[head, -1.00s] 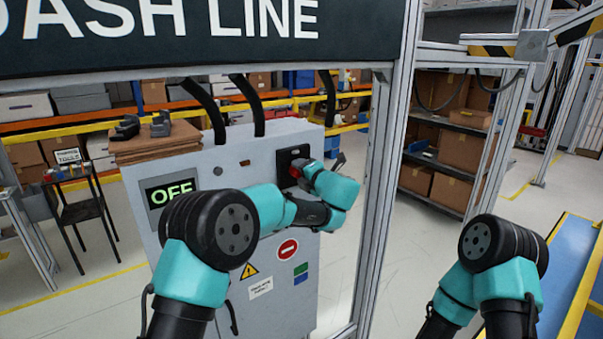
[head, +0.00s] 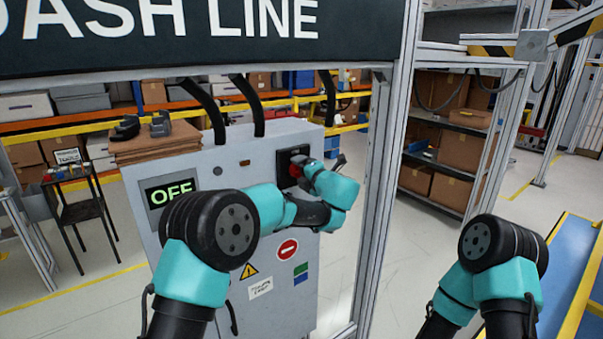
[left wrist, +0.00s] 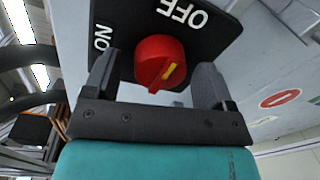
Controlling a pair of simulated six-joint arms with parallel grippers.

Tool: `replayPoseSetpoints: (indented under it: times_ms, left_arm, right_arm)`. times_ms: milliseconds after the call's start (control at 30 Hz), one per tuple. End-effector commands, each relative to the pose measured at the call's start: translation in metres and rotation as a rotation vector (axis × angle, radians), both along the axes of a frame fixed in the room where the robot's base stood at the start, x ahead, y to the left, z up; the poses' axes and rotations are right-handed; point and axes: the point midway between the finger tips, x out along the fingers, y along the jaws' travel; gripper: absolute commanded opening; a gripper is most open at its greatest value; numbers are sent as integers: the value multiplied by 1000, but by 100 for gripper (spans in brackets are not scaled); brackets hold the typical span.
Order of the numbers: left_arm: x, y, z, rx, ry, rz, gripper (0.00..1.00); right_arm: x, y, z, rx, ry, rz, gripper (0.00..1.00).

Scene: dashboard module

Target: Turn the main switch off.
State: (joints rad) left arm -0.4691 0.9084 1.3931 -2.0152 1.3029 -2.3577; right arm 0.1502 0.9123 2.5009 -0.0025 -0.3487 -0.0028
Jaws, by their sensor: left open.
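The main switch is a red knob (left wrist: 160,62) with a yellow mark, on a black plate (left wrist: 215,38) lettered ON and OFF, in the left wrist view. In the head view the switch plate (head: 284,157) is on the upper right of the grey cabinet's front, with the knob mostly hidden by my gripper. My left gripper (left wrist: 156,72) is open, its two fingers at either side of the knob with gaps showing. It also shows at the switch in the head view (head: 303,168). The cabinet's display (head: 172,192) reads OFF. My right gripper is out of sight.
A dark sign (head: 190,35) spans the top. A small black table (head: 80,205) is at the left.

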Motion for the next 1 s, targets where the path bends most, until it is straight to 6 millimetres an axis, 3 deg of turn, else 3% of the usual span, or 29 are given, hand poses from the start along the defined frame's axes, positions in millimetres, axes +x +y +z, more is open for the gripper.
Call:
replayPoseSetpoints:
  times_ms: [367, 1000]
  left_arm:
    - [-17, -12, 2, -1, -1, -2, 78]
    - [-114, -81, 10, 1, 1, -3, 78]
  right_arm:
    - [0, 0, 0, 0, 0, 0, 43]
    - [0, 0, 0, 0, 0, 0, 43]
